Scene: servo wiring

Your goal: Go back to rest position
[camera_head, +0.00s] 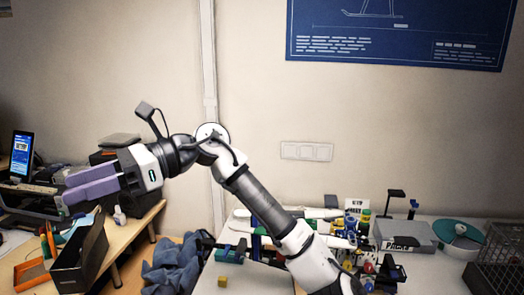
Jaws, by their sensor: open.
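My gripper (66,191) is at the left of the head view, at the end of my raised arm. Its two purple fingers point left and stand apart, with nothing visible between them. It is in the air in front of the wooden desk on the left, well away from the white worktable (243,280) on the right. My arm reaches up from the lower right and bends at an elbow near the wall.
A black bin (80,262) and a phone or small screen (21,155) are on the desk. Blue cloth (175,264) lies between the tables.

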